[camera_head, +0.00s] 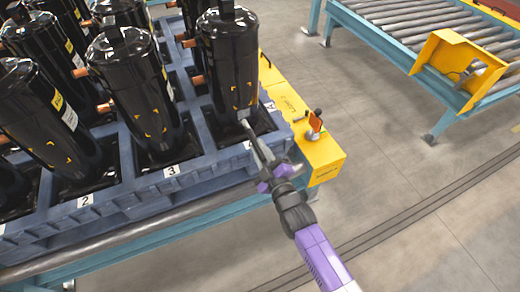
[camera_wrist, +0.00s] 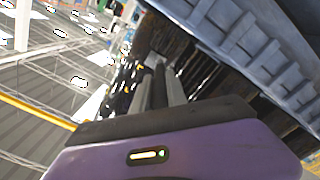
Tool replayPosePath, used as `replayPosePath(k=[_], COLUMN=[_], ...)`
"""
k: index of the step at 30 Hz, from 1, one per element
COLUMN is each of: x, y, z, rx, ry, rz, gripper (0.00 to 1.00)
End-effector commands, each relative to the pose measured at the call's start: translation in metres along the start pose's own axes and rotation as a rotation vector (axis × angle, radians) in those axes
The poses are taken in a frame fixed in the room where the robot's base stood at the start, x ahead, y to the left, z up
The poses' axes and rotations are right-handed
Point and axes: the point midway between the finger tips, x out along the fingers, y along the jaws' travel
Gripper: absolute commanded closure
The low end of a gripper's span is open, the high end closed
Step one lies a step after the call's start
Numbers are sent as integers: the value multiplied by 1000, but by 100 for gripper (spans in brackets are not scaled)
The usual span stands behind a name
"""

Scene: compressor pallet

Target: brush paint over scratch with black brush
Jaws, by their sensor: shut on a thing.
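A black compressor (camera_head: 229,55) stands upright in the pallet's front right pocket. Yellow corner marks show on its lower front; I cannot make out a scratch between them. My gripper (camera_head: 262,157) is in front of that compressor's base, its purple and dark body reaching up from the lower right. Its grey fingers are shut on a thin object, apparently the brush, whose pale end (camera_head: 244,123) is at or close to the compressor's lower front. I cannot tell whether it touches.
The blue pallet (camera_head: 215,163) with numbered pockets holds several other black compressors (camera_head: 135,90) on the left. A yellow box (camera_head: 322,158) with an orange-and-black device (camera_head: 313,125) is close to the right of my gripper. A roller conveyor (camera_head: 430,20) stands at the upper right, beyond open floor.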

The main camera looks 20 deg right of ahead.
Motion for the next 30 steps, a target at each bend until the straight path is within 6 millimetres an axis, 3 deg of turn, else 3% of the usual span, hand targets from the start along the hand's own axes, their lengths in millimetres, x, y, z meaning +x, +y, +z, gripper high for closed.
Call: replayPosePath(k=[30], x=[17], y=[0], z=[0], rx=[0], ry=[0], rz=[0], gripper=[100])
